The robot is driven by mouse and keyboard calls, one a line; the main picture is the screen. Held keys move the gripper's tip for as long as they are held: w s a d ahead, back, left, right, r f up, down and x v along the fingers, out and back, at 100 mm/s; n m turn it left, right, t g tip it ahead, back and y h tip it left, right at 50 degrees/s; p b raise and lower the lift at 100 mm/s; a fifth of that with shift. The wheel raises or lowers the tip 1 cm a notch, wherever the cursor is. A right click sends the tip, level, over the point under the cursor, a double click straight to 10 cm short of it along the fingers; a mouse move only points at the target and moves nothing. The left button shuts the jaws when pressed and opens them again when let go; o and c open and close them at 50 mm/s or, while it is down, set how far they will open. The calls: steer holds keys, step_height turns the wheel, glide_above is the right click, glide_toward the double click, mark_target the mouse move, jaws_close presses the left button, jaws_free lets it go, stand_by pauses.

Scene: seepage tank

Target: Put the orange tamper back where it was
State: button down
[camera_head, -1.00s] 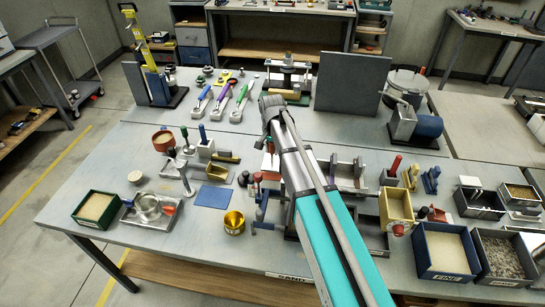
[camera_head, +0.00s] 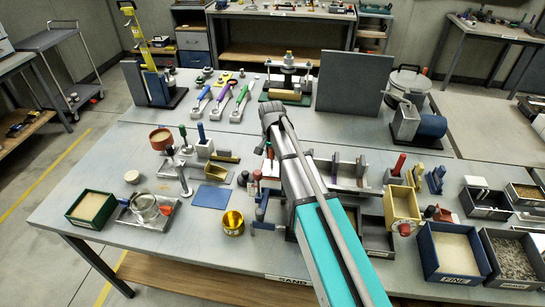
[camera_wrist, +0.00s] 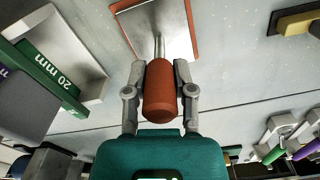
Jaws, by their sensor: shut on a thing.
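The orange tamper (camera_wrist: 160,92) shows in the wrist view, with a rust-orange handle and a thin metal shaft running away from me. My gripper (camera_wrist: 158,70) is shut on the handle, one finger on each side. The shaft leads towards a shiny metal plate with an orange edge (camera_wrist: 160,25); I cannot tell whether this is the tamper's foot or a separate holder, or whether it touches the table. In the head view my gripper (camera_head: 270,108) is over the middle of the table, and my arm hides most of what is below it.
A green block marked 20 mm (camera_wrist: 50,75) sits in a grey-walled holder at the left of the wrist view. Coloured-handled scoops (camera_head: 222,100) lie behind my gripper. A grey upright panel (camera_head: 350,82) stands right of them. A blue mat (camera_head: 211,196) lies at left.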

steer(key=shift+f, duration=0.15)
steer(key=shift+c, duration=2.3)
jaws_free()
steer(key=shift+r, duration=0.3)
step_height(320, 180, up, 12)
steer(key=p, duration=1.2)
steer(key=shift+f, duration=0.1)
steer(key=shift+s, duration=0.1)
steer(key=s+d+n, duration=0.2)
steer(key=s+d, duration=0.5)
steer(key=s, duration=0.3)
steer(key=s+d+n, duration=0.3)
steer(key=s+d, duration=0.5)
steer(key=s, duration=0.3)
steer(key=shift+s+d, duration=0.3)
